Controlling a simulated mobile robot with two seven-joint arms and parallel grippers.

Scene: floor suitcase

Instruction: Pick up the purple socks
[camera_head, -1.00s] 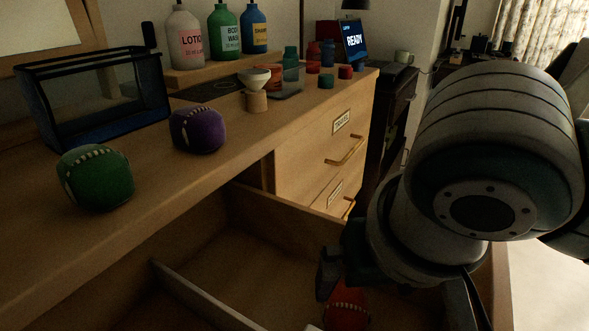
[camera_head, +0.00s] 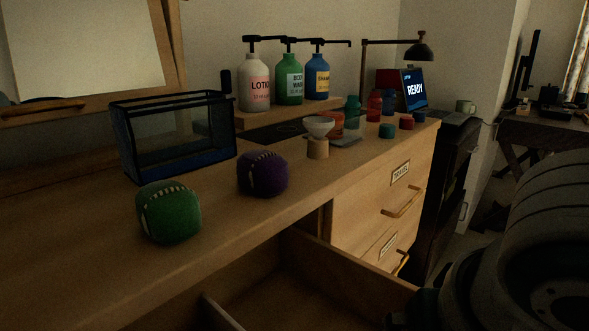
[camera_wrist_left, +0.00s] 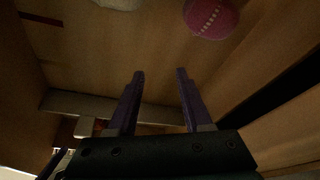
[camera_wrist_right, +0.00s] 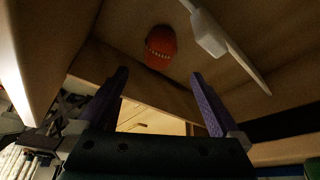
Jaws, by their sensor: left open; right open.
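The purple socks (camera_head: 263,174), rolled into a ball with pale stitch-like marks, rest on the wooden dresser top. Green rolled socks (camera_head: 169,212) sit to their left, nearer the front edge. My left gripper (camera_wrist_left: 160,72) is open and empty in its wrist view, with a pink ball of socks (camera_wrist_left: 211,17) beyond its fingertips. My right gripper (camera_wrist_right: 159,73) is open and empty over a drawer, with a red-orange ball of socks (camera_wrist_right: 160,47) beyond it. Neither gripper is near the purple socks; my left one is out of the head view.
A dark-framed glass bin (camera_head: 178,140) stands behind the socks. A small wooden stand with a white bowl (camera_head: 318,129) is to their right. Pump bottles (camera_head: 289,78) stand behind. An open drawer (camera_head: 290,285) lies below the front edge. A white bar-like object (camera_wrist_right: 229,45) lies in the drawer.

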